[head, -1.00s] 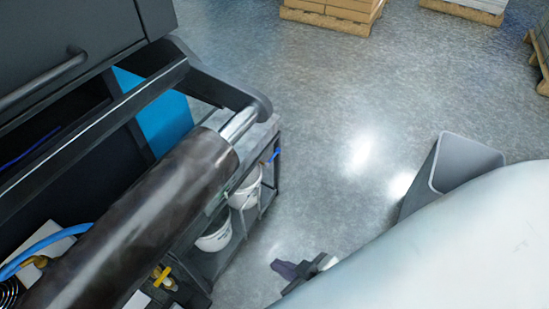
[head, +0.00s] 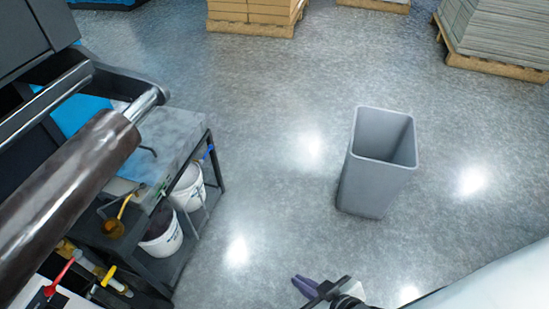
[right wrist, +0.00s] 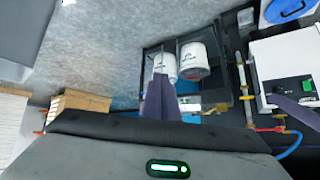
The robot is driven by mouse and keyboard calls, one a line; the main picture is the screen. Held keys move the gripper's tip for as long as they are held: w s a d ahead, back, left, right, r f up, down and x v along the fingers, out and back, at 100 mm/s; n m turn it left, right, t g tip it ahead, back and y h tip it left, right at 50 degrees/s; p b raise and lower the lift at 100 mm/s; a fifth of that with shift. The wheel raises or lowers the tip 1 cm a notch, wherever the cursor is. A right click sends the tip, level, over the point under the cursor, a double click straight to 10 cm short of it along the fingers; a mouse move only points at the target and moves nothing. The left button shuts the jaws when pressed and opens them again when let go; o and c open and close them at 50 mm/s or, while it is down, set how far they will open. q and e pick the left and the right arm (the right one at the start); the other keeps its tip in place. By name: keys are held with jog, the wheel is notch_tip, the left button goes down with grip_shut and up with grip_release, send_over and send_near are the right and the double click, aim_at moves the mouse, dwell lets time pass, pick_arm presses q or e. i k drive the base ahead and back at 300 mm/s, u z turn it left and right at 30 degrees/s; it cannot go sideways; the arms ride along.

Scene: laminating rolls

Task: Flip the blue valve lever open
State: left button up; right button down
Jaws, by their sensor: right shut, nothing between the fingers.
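I cannot make out a blue valve lever for certain in either view. At the lower left of the head view, a red lever (head: 64,271) and a yellow lever (head: 108,276) sit on brass pipework. The pipework also shows in the right wrist view (right wrist: 242,75), with a red part and a blue hose (right wrist: 291,148) near it. My right gripper (head: 303,287) is at the bottom of the head view, over open floor, right of the pipework and apart from it. My left gripper is not seen.
A dark roll (head: 70,190) on the machine overhangs the left side. A cart (head: 175,135) with white buckets (head: 163,232) stands beside it. A grey bin (head: 375,175) stands on the floor. Loaded pallets (head: 250,27) are at the back.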

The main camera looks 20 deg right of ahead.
aim_at(210, 146)
jog(key=z, duration=0.65)
jog(key=k, duration=0.85)
jog(key=z, duration=0.75)
jog(key=i, duration=1.05)
jog(key=u, duration=0.75)
jog(key=i, duration=1.25)
jog(key=u, duration=1.45)
jog(key=i, duration=0.25)
jog(key=u, duration=0.3)
